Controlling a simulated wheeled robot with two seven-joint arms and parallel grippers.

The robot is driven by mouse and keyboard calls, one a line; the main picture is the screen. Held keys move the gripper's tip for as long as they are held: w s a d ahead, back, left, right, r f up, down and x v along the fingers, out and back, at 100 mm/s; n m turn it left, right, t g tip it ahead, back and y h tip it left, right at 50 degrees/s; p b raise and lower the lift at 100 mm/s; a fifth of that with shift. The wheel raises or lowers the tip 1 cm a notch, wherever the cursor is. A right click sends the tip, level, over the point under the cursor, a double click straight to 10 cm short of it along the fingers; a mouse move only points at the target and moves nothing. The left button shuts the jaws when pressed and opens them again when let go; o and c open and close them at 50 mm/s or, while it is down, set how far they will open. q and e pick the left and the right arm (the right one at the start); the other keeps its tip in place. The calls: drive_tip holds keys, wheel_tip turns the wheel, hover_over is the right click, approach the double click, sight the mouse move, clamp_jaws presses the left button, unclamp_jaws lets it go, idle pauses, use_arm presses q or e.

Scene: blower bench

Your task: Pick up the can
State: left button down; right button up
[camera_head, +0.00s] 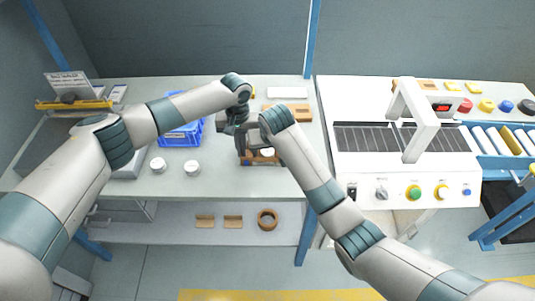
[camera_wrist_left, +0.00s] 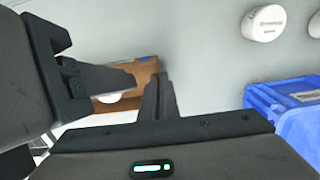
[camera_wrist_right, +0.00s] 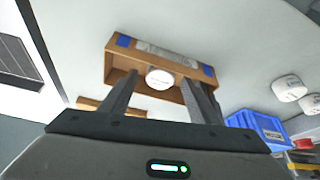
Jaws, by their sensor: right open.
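A white round can (camera_wrist_right: 160,79) sits in a brown open box (camera_wrist_right: 178,58) on the bench. The can (camera_head: 268,152) also shows in the head view, and part of it (camera_wrist_left: 112,97) in the left wrist view. My right gripper (camera_wrist_right: 161,77) is open, its fingertips on either side of the can in the picture; contact cannot be told. Two more white cans (camera_head: 158,165) (camera_head: 192,168) stand on the bench to the left.
A blue crate (camera_head: 182,136) stands left of my grippers. A brown tray (camera_head: 290,110) and a white block (camera_head: 287,93) lie behind. A machine with a white arch (camera_head: 427,135) stands on the right. The bench front is mostly clear.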

drive_tip(key=shift+w+f, duration=0.1)
drive_tip(key=shift+f, duration=0.1)
idle(0.3)
drive_tip(key=c, duration=1.2)
drive_tip(key=shift+o, duration=0.2)
drive_tip(key=shift+r, duration=0.1)
drive_tip(key=shift+r, duration=0.55)
drive_tip(key=d, duration=0.3)
drive_tip(key=shift+d, duration=0.3)
wheel_tip(320, 180, up, 14)
drive_tip(key=shift+d, duration=0.15)
use_arm(q)
drive_tip(key=c, duration=2.5)
unclamp_jaws()
use_arm(e)
drive_tip(key=shift+f, duration=0.1)
